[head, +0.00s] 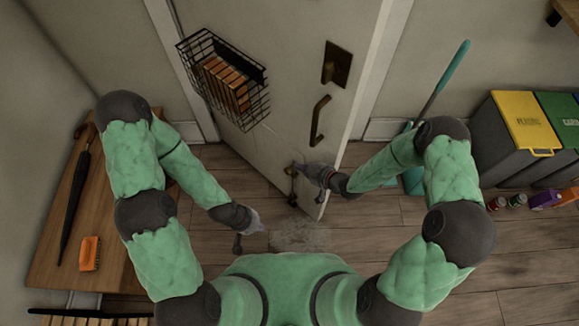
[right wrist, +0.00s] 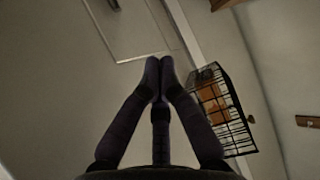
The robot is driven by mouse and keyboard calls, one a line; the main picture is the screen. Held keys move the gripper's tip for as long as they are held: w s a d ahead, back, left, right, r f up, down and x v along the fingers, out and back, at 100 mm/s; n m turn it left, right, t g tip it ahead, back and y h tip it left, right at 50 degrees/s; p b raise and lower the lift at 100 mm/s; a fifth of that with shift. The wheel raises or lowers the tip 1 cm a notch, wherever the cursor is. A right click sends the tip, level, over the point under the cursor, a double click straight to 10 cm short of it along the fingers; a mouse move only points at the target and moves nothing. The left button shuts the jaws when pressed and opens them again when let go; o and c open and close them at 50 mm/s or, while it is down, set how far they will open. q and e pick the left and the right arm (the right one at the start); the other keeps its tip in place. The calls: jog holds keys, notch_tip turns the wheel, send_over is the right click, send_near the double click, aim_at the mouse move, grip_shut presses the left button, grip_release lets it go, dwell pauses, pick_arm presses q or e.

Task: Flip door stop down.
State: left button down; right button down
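The white door (head: 275,75) stands ajar in the head view. The dark door stop (head: 292,186) is low on the door face, near its free edge. My right gripper (head: 302,170) is beside the upper end of the stop, at its right; I cannot tell if they touch. In the right wrist view its two fingertips (right wrist: 159,68) meet, with nothing visible between them. The stop does not show there. My left gripper (head: 245,233) hangs low over the floor, left of the stop and apart from it. Its fingers are too small and dark to read.
A wire basket (head: 222,78) and a pull handle (head: 320,120) stick out from the door. A wooden bench (head: 55,235) with an umbrella (head: 76,185) and an orange brush (head: 89,253) is at left. Bins (head: 515,135) and a teal broom (head: 447,78) stand at right.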

jog(key=b, duration=0.4)
send_over(289, 171)
jog(key=w+a, duration=0.1)
jog(key=a, duration=0.1)
jog(key=f, duration=0.5)
jog(key=shift+d+f, duration=0.25)
jog(key=shift+f, duration=0.15)
jog(key=shift+s+d+f+b, duration=0.2)
jog(key=shift+f+b, duration=0.2)
jog(key=shift+f, duration=0.15)
jog(key=shift+s+d+f+b, duration=0.1)
jog(key=shift+d+f+b, duration=0.05)
jog(key=shift+f+b, duration=0.35)
jog(key=shift+s+d+f, duration=0.15)
jog(key=shift+d+f, duration=0.05)
jog(key=shift+f, duration=0.45)
jog(key=shift+f, duration=1.8)
jog(key=shift+r, duration=0.1)
